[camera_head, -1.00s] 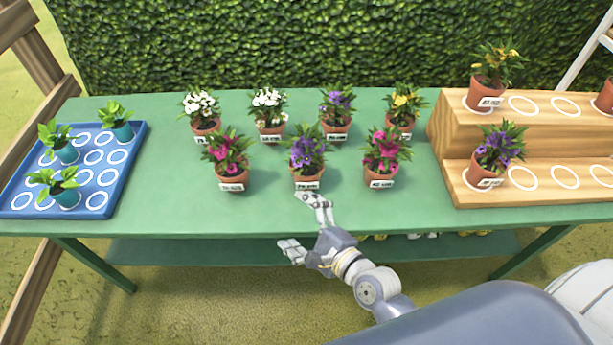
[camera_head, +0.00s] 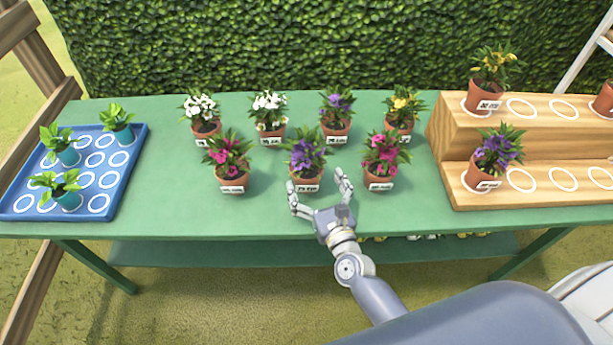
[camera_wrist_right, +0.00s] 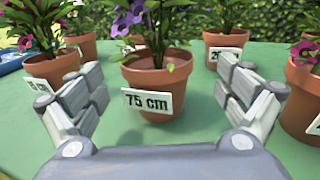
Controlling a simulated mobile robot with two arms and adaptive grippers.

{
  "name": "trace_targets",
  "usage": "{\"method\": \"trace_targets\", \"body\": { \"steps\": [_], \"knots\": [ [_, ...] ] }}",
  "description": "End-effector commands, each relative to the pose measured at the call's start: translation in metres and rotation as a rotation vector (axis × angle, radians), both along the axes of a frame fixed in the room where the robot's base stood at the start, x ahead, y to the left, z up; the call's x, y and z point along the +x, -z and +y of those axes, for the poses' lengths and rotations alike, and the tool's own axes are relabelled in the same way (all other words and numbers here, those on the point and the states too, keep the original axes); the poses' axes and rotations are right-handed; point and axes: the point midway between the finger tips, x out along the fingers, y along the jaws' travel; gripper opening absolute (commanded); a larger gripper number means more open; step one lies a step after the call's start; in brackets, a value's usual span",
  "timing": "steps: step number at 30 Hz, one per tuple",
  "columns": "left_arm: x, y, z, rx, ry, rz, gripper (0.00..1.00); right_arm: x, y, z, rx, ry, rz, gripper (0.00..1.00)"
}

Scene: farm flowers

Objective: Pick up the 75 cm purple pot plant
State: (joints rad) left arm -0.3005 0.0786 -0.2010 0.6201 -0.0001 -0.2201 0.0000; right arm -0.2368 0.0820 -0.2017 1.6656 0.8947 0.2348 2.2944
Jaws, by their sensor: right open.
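The purple pot plant (camera_head: 306,163) stands upright in a terracotta pot at the middle of the front row on the green table. In the right wrist view its pot (camera_wrist_right: 157,84) carries a white label (camera_wrist_right: 149,102) reading "75 cm". My right gripper (camera_head: 317,188) is open at the table's front side, with its fingers pointing at the pot. In the right wrist view the open fingers (camera_wrist_right: 160,92) lie to the left and right of the pot, and I see no contact. My left gripper is not in view.
Magenta plants (camera_head: 229,163) and (camera_head: 383,158) stand close on either side. White, purple and yellow plants form the row behind. A blue tray (camera_head: 122,165) with seedlings lies left, and a wooden stepped stand (camera_head: 450,140) with plants is at the right.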

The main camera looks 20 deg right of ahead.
Motion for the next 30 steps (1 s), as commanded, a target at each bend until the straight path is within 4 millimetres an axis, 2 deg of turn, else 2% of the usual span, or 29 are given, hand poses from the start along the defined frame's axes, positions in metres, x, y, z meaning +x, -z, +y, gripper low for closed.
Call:
{"method": "trace_targets", "body": {
  "steps": [12, 22, 30],
  "knots": [
    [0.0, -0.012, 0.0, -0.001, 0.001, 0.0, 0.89, 0.047, -0.001, 0.005, -0.002, -0.001, 0.0, 0.95],
    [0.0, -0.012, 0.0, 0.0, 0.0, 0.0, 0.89, 0.052, 0.0, 0.006, -0.003, -0.001, 0.001, 0.95],
    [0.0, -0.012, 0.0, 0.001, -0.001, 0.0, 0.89, 0.052, 0.0, 0.006, -0.002, -0.001, 0.001, 0.33]
  ]
}}
